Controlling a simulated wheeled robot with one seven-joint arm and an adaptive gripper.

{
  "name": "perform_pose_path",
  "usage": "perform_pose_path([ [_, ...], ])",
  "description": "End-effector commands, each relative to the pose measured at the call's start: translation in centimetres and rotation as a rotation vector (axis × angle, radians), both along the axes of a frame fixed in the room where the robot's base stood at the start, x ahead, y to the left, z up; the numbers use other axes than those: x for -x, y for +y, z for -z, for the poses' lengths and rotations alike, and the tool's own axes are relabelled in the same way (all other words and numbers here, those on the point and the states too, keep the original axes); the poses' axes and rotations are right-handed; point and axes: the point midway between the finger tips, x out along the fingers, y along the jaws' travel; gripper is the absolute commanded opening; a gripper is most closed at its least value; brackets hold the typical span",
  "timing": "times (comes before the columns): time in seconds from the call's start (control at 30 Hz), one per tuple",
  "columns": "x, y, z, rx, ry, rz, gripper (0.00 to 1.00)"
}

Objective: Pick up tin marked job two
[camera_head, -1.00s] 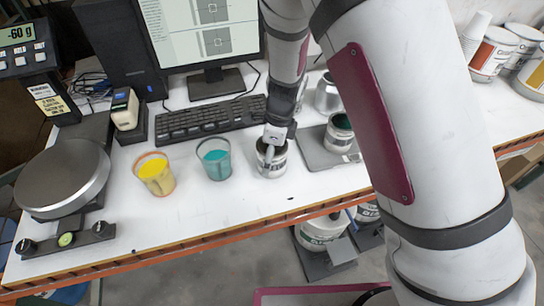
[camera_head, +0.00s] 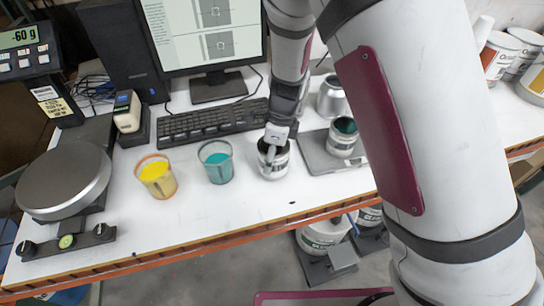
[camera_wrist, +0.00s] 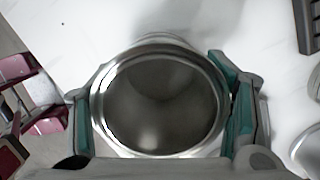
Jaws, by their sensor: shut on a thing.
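A small open metal tin (camera_head: 273,160) with a pale label stands on the white bench, to the right of the cup of teal paint. I cannot read its marking. In the wrist view the tin (camera_wrist: 160,100) is seen from above, with a bare grey inside. My gripper (camera_head: 275,143) comes down on it from above. Its teal-padded fingers (camera_wrist: 160,110) are on opposite sides of the tin, shut on it. The tin looks upright; I cannot tell whether its base touches the bench.
Cups of yellow (camera_head: 156,177) and teal (camera_head: 216,162) paint stand left of the tin. A tin with dark green contents (camera_head: 343,137) stands on a grey plate (camera_head: 320,158) to the right. The keyboard (camera_head: 213,119) lies behind. The bench front (camera_head: 240,212) is mostly clear.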

Motion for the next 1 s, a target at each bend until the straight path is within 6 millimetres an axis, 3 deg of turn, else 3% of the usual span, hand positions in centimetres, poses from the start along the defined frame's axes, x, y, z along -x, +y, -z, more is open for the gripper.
perform_pose_path([
  [0.13, -0.1, 0.1, -2.3, -0.003, -0.005, -0.001, 0.43],
  [0.7, 12.6, -3.8, -3.4, -0.002, 0.000, 0.002, 0.43],
  [1.0, 15.1, -4.6, -3.6, 0.000, -0.002, 0.001, 0.43],
])
